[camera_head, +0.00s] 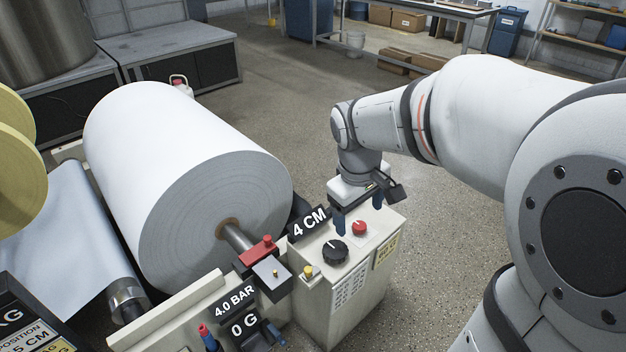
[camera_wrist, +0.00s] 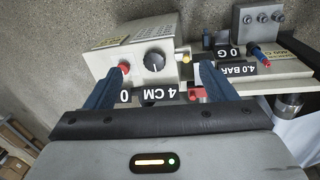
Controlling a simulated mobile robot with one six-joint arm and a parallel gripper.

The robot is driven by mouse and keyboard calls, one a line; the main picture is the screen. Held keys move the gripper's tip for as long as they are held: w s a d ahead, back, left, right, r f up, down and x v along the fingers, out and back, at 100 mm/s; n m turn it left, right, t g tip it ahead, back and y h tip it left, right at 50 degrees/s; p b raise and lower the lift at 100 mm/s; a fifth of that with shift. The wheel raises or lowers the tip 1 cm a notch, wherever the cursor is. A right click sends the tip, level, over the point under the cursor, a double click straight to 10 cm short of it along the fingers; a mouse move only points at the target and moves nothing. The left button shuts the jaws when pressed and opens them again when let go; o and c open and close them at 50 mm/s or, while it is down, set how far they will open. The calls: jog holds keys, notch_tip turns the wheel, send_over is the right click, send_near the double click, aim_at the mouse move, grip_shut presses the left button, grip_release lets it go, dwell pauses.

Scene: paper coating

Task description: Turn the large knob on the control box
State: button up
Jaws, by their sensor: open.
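The large knob (camera_head: 335,252) is black and round with a white pointer mark, on top of the cream control box (camera_head: 345,293). In the wrist view the large knob (camera_wrist: 154,61) lies between and slightly beyond the fingertips. My gripper (camera_head: 358,213) is open and empty, its blue fingers pointing down over the back of the box, behind the large knob and apart from it. A smaller red knob (camera_head: 359,228) sits beside the large knob, close to the fingers; in the wrist view it shows by the left fingertip.
A black "4 CM" display (camera_head: 309,223) stands at the box's back left edge. A small yellow button (camera_head: 307,272) is at the left. A large white paper roll (camera_head: 180,180) and a red-topped clamp (camera_head: 262,252) stand left of the box. The floor to the right is clear.

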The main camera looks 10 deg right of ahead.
jog(key=shift+o, duration=1.4)
jog(key=w+a+f+n+g+h+b, duration=0.1)
jog(key=w+f+n+b, duration=0.4)
jog(key=w+f, duration=0.5)
notch_tip(320, 180, down, 4)
jog(key=shift+w+a+f+h+b, duration=0.15)
jog(key=shift+a+h+b, duration=0.15)
jog(key=shift+b, duration=0.9)
jog(key=n+h+b, duration=0.1)
jog(key=n+b, duration=0.4)
jog(key=b, duration=0.1)
send_near(335, 249)
jog(key=shift+w+f+g, duration=0.25)
jog(key=shift+f+g, duration=0.05)
jog(key=shift+f, duration=0.4)
jog(key=shift+h, duration=0.3)
jog(key=b+x, duration=0.2)
jog(key=x, duration=0.6)
jog(key=shift+r, duration=0.1)
jog(key=shift+a, duration=0.1)
jog(key=c, duration=0.9)
jog(key=shift+c, duration=0.3)
jog(key=shift+r, duration=0.1)
